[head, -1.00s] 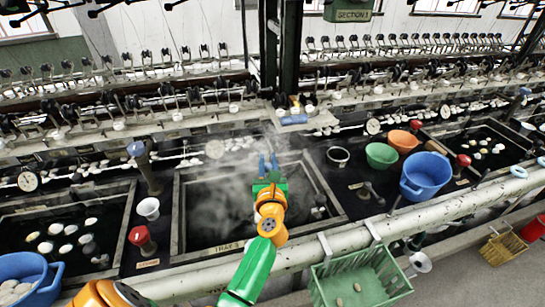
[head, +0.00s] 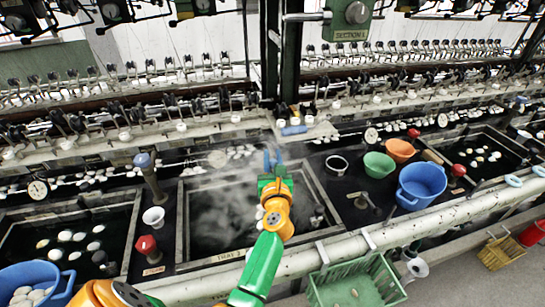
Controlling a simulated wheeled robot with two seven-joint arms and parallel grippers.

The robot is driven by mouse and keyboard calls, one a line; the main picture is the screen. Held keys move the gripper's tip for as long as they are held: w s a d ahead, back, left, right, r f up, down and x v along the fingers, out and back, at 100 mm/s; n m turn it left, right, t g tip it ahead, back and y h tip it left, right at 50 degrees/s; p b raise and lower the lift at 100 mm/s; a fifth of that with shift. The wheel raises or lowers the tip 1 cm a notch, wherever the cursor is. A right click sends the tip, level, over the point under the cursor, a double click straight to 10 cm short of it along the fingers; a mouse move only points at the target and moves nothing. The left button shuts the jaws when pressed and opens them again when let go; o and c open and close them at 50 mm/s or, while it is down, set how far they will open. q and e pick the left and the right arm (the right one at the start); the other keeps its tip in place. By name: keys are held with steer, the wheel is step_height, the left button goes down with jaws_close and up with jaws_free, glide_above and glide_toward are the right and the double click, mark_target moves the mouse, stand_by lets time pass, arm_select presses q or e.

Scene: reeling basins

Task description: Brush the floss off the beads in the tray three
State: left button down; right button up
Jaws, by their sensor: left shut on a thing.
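Tray three (head: 214,259), a dark, steaming square basin with a label on its front rim, lies in the middle of the head view. My left gripper (head: 272,160), with blue fingers, reaches over it towards the back rim. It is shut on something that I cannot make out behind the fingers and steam. A few pale beads (head: 260,214) show beside my wrist in the tray; my arm hides part of them. I cannot make out floss on them. My right gripper is out of view.
Basins with pale beads flank the tray. A white cup (head: 153,218) and red-topped post (head: 146,245) stand left. Green (head: 378,164), orange (head: 400,149) and blue (head: 421,185) bowls stand right. A pale pipe (head: 340,245) runs along the front, above a green crate (head: 356,283).

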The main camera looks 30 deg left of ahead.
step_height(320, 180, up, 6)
steer(key=p, duration=0.5)
stand_by(0.9)
